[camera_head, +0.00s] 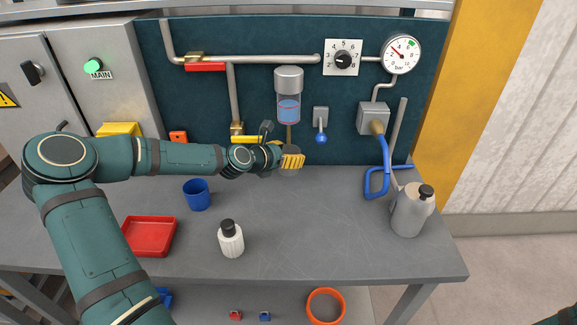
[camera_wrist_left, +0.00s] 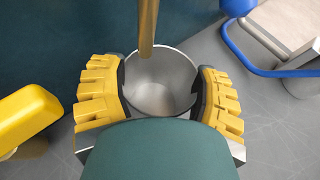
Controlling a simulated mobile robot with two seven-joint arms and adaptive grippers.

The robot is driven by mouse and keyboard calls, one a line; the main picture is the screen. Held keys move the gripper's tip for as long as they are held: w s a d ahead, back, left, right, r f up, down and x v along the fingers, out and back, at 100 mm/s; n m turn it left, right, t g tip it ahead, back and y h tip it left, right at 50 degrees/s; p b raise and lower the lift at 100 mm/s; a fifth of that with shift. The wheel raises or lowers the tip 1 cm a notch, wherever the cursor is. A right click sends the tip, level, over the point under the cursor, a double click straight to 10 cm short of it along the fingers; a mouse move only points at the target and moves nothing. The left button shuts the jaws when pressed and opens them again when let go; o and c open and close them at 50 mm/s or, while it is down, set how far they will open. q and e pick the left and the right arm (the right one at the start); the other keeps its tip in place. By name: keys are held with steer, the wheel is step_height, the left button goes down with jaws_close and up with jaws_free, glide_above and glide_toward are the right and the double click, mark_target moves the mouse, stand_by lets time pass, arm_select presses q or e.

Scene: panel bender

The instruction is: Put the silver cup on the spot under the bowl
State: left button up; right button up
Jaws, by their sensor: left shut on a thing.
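My left gripper (camera_head: 291,161) is shut on the silver cup (camera_wrist_left: 160,90), with its yellow fingers on both sides of the wall. In the left wrist view the cup is open at the top and looks empty. The bowl (camera_head: 289,109), clear with blue liquid and a grey cap, hangs on the dark panel above the cup. A brass-coloured tube (camera_wrist_left: 147,30) comes down from the bowl to the cup's back rim. The spot under the bowl is hidden by the gripper and cup. I cannot tell whether the cup touches the bench. My right gripper is not in view.
On the bench (camera_head: 330,240) stand a blue cup (camera_head: 197,195), a red tray (camera_head: 149,237), a white bottle (camera_head: 231,240) and a grey can (camera_head: 411,211). A blue hose (camera_head: 386,158) hangs at the right. The bench's middle right is clear.

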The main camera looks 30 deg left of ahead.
arm_select(q)
step_height(320, 180, down, 4)
steer(key=shift+w+f+b, duration=0.1)
steer(key=shift+w+b, duration=0.05)
steer(key=shift+b, duration=0.4)
steer(key=shift+w+a+f, duration=0.15)
steer(key=shift+w+a, duration=0.05)
steer(key=shift+f, duration=0.15)
steer(key=o, duration=1.2)
steer(key=shift+r, duration=0.25)
steer(key=p+v, duration=0.3)
steer(key=v, duration=0.9)
